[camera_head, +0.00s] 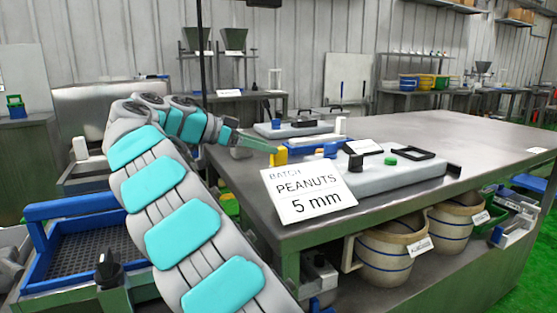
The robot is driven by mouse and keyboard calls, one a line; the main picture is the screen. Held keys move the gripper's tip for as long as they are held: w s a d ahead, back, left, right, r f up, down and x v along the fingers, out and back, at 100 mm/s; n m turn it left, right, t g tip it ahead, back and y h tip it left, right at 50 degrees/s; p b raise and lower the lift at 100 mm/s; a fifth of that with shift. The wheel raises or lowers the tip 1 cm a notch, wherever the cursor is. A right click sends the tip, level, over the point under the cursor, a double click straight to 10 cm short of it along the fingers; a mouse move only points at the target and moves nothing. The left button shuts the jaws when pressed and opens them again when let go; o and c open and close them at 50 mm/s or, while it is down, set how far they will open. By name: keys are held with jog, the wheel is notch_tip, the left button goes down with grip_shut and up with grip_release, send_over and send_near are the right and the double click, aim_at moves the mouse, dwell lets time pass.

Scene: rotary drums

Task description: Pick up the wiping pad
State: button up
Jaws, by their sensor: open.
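My gripper (262,146) reaches over the left end of the steel table from the left, its jaws open and small in the picture. A yellow block (280,157) stands right by its fingertips, and I cannot tell whether they touch. A flat blue piece (326,149) lies just to the right of the yellow block. I cannot tell for sure which of these is the wiping pad. My grey and turquoise arm hides part of the table's left side.
A sign reading "PEANUTS 5 mm" (308,190) stands at the table's front edge. Behind it lies a grey slab (385,178) with a green knob (390,160) and a black frame (410,153). Buckets (385,262) stand below. The table's right part (465,130) is clear.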

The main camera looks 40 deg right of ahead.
aim_at(279, 159)
jog(key=shift+s+d+f, duration=0.2)
jog(key=shift+s+d, duration=0.15)
jog(key=shift+d, duration=0.15)
jog(key=shift+p+x, duration=0.35)
jog(key=shift+x, duration=1.45)
jog(key=shift+s+a, duration=0.1)
grip_shut()
